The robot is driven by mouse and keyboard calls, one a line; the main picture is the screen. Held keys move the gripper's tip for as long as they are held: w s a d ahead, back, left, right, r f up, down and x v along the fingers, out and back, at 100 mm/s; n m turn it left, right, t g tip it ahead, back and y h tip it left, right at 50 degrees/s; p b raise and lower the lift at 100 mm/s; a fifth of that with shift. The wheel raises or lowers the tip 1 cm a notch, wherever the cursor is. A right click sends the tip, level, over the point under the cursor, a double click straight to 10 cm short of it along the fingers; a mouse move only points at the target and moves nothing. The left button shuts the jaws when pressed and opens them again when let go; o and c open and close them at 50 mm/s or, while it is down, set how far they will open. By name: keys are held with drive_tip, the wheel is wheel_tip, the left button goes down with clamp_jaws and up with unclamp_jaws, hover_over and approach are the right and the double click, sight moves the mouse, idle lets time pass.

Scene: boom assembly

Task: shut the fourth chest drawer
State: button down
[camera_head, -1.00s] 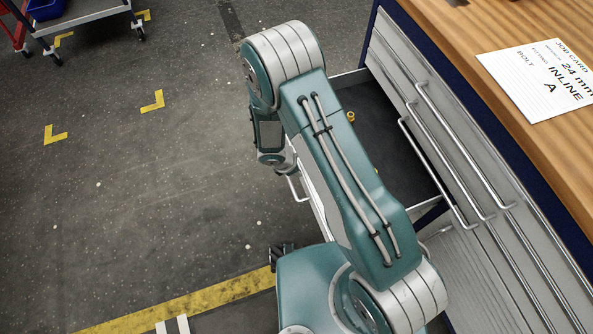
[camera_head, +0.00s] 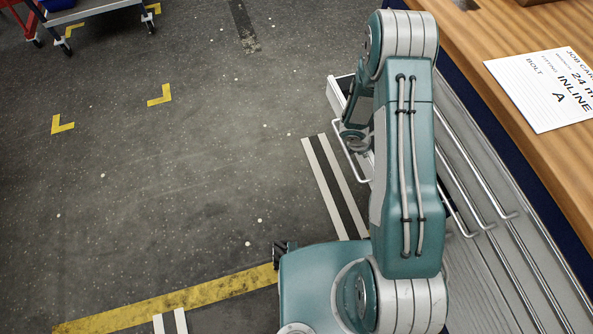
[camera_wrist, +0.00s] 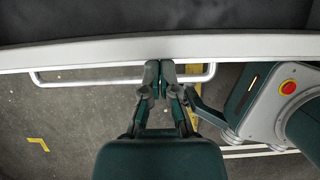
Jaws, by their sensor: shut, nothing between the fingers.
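The fourth chest drawer (camera_head: 337,92) stands partly out from the chest, below several shut drawer fronts with bar handles. In the head view its front corner and bar handle (camera_head: 350,152) show left of my arm, which hides most of it. In the wrist view its pale front rim (camera_wrist: 90,55) crosses the picture, with the dark inside above and the handle (camera_wrist: 85,80) below. My gripper (camera_wrist: 159,66) is shut and empty, fingertips at the outer side of the rim near the middle of the front. Whether they touch it I cannot tell.
A wooden worktop (camera_head: 520,60) with a job card (camera_head: 548,88) tops the chest (camera_head: 500,165) at right. The floor left of the drawer is clear, with yellow marks and pale stripes (camera_head: 335,185). A trolley (camera_head: 95,12) stands at the far left.

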drive_tip(key=d, duration=0.2)
drive_tip(key=w+d, duration=0.1)
drive_tip(key=d, duration=0.1)
drive_tip(key=shift+w+d, duration=0.15)
drive_tip(key=shift+d, duration=0.25)
drive_tip(key=s+a+r, duration=0.2)
drive_tip(key=a+r, duration=0.5)
drive_tip(key=r, duration=0.2)
drive_tip(key=w+a+f+t+h, duration=0.35)
drive_tip(key=a+f+h, duration=0.55)
drive_tip(key=f+h, duration=0.3)
drive_tip(key=shift+h, duration=0.6)
drive_tip(key=x, duration=0.4)
drive_tip(key=r+x, duration=0.1)
drive_tip(key=x, duration=0.9)
drive_tip(key=shift+r, duration=0.3)
drive_tip(key=shift+d, duration=0.1)
